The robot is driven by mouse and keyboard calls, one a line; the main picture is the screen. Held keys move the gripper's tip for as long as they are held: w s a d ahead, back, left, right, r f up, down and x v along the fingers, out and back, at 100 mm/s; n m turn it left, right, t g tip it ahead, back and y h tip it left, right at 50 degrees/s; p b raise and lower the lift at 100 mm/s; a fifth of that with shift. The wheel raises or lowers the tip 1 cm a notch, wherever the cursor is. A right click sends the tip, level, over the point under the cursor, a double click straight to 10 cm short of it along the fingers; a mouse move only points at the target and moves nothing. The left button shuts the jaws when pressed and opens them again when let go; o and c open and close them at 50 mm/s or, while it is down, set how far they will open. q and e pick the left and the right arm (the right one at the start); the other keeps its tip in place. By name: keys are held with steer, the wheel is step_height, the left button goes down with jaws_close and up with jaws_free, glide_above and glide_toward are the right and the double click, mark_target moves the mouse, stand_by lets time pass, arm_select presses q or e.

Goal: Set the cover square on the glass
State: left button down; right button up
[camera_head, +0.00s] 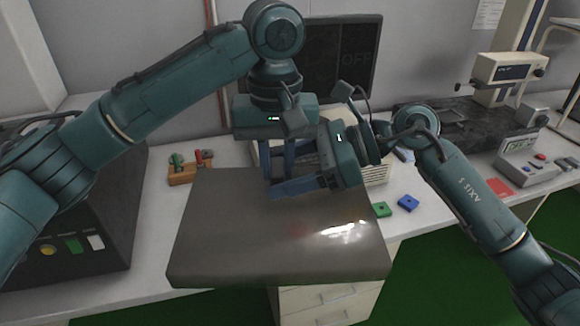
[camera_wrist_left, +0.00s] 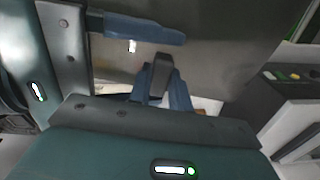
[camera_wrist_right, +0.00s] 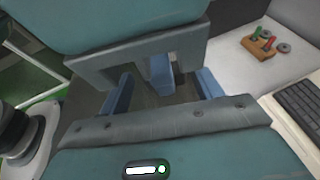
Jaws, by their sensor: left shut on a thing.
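The cover (camera_head: 270,240) appears to be the broad, glossy grey-brown slab in the head view. It reaches past the table's front edge and also fills the upper part of the left wrist view (camera_wrist_left: 225,50). My left gripper (camera_head: 278,172) points down at its far edge. In the left wrist view its blue fingers (camera_wrist_left: 162,85) are closed on a small dark grey piece, seemingly the cover's grip. My right gripper (camera_head: 285,188) lies low beside it. Its fingers (camera_wrist_right: 164,90) stand apart in the right wrist view, with my left fingers between them. I cannot make out the glass.
A wooden tool block (camera_head: 190,170) stands left of the cover. A green block (camera_head: 381,210) and a blue block (camera_head: 408,203) lie at its right. A dark machine (camera_head: 75,225) stands at the left, a monitor (camera_head: 345,60) behind. A keyboard (camera_wrist_right: 300,105) shows in the right wrist view.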

steer(key=shift+s, duration=0.1)
steer(key=c, duration=0.9)
arm_select(q)
steer(key=c, duration=1.7)
jaws_free()
steer(key=shift+w, duration=0.1)
arm_select(e)
steer(key=shift+c, duration=0.4)
arm_select(q)
steer(key=o, duration=0.5)
